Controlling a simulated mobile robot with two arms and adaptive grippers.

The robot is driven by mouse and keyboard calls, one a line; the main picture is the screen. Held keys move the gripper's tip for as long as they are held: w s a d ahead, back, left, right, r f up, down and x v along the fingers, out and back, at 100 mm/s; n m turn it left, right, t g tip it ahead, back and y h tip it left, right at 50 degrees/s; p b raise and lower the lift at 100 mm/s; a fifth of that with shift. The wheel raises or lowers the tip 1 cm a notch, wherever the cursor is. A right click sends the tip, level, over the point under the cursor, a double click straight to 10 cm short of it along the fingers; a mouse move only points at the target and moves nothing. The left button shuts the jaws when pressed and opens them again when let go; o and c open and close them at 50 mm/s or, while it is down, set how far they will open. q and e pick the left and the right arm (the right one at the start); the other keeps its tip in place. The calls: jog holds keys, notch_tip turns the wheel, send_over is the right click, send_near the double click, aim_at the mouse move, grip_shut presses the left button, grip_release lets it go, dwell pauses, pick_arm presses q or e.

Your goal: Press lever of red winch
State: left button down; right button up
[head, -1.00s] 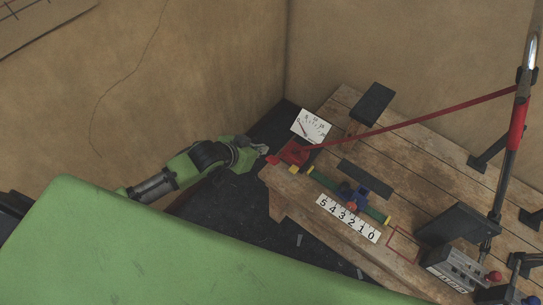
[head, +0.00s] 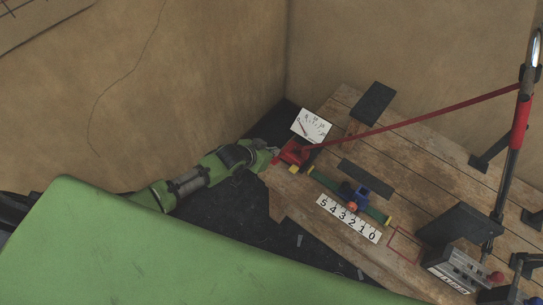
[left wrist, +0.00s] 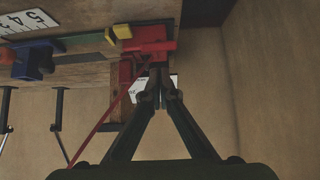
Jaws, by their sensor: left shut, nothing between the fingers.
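The red winch (head: 293,152) sits at the left corner of the wooden table, with a red strap (head: 420,122) running from it to the pole at the right. My left gripper (head: 274,157) is shut and empty, with its tips at the winch's left side. In the left wrist view the red winch (left wrist: 150,42) is just beyond the fingertips of my left gripper (left wrist: 158,72). The fingers overlap its red lever area, and I cannot tell whether they touch it. My right gripper is not in view.
The wooden table (head: 345,102) carries a dial card (head: 311,125), a number scale (head: 348,218), a blue slider (head: 353,193) and a grey control box (head: 452,268). A red and black pole (head: 514,135) stands at the right. A green surface (head: 150,250) fills the lower left.

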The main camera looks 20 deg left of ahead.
pick_arm(q)
jog(key=shift+s+a+f, duration=0.2)
jog(key=shift+s+f, duration=0.3)
jog(key=shift+f, duration=0.3)
